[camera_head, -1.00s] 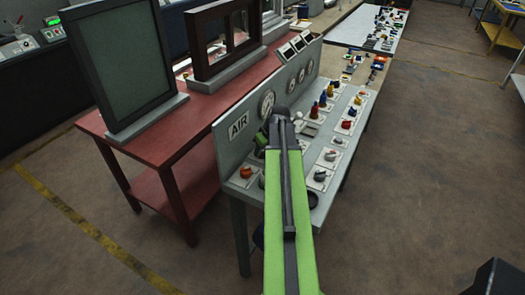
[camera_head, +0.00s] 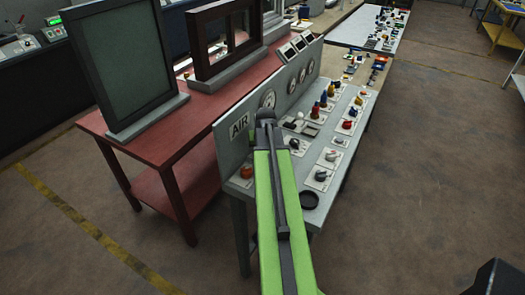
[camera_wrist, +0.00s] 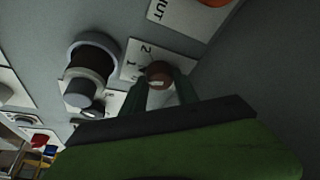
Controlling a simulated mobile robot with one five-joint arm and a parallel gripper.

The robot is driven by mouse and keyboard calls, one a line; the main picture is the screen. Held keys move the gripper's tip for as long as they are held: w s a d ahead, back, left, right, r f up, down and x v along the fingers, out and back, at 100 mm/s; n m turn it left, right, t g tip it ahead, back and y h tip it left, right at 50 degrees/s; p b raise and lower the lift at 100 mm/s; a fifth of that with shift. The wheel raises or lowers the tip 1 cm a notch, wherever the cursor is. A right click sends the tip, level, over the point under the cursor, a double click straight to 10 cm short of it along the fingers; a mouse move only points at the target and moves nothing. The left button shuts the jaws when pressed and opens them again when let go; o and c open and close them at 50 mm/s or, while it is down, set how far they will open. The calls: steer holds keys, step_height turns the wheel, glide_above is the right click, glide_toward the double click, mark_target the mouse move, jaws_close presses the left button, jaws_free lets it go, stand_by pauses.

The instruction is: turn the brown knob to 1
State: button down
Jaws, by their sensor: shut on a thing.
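The brown knob (camera_wrist: 159,71) sits on a pale plate (camera_wrist: 136,52) in the wrist view. The plate shows the digits 2 and 1 to the knob's left. A small light mark shows on the knob's lower side; I cannot tell exactly which digit it lines up with. My gripper (camera_wrist: 161,84) has one dark finger on each side of the knob and is shut on it. In the head view my own arm hides the brown knob and the fingertips.
A dark round fitting (camera_wrist: 92,62) stands close left of the knob. An orange knob (camera_head: 247,172) sits near the panel's front corner. Several other knobs line the grey console (camera_head: 330,190) to the right, and its upright gauge board (camera_head: 293,90) rises behind.

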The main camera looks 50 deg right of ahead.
steer(key=shift+m+g, duration=0.3)
steer(key=shift+m, duration=0.8)
steer(key=shift+h, duration=0.3)
steer(key=c, duration=1)
jaws_free()
steer(key=shift+o, duration=0.2)
steer(key=p+v, duration=1.6)
steer(key=v, duration=0.1)
steer(key=shift+r, duration=0.15)
steer(key=shift+a, duration=0.1)
